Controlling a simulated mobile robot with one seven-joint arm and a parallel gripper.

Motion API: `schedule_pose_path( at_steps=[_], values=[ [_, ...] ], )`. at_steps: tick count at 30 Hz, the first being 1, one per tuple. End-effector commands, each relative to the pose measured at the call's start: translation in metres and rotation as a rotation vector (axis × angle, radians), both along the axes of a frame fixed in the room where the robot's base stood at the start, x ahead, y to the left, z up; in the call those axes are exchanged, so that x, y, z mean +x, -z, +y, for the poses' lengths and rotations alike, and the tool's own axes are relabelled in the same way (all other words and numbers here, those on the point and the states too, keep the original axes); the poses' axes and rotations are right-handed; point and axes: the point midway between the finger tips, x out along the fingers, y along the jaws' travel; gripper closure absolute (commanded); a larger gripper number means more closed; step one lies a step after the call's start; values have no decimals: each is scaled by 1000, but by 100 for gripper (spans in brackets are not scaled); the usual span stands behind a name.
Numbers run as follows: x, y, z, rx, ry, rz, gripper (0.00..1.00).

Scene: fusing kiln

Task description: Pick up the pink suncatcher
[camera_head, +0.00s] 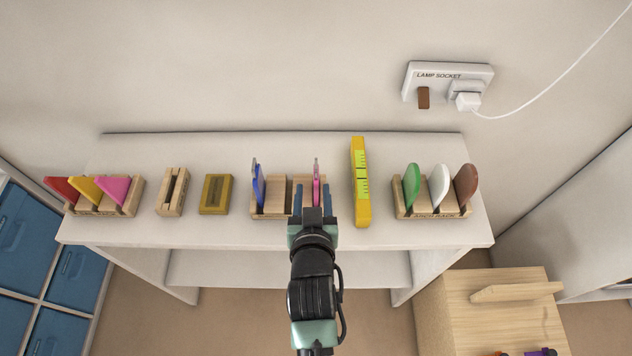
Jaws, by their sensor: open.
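A thin pink piece with a small loop at its top, apparently the pink suncatcher (316,178), stands upright, edge-on, in the right part of a wooden rack (270,211) on the white shelf top (240,233). My gripper (313,200) is open, with one finger to the left and one to the right of the pink piece in this view. I cannot tell whether either finger touches it. My gripper hides the lower end of the pink piece and part of the rack. A blue piece (259,186) stands in the rack's left part.
A yellow level (361,200) lies close on the right. A rack with green (412,186), white (438,187) and brown (465,186) pieces stands further right. Left are a yellow-brown block (215,194), an empty slotted block (172,191) and a rack with red, yellow and pink (117,188) pieces.

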Motion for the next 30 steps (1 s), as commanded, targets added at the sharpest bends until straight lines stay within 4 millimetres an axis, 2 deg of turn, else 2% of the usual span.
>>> schedule_pose_path(
  at_steps=[15, 25, 30],
  values=[
    [45, 18, -6, 0, -1, -1, 51],
    [49, 20, -7, -1, 0, -2, 51],
    [49, 20, -7, -1, 0, -1, 82]
  ],
)
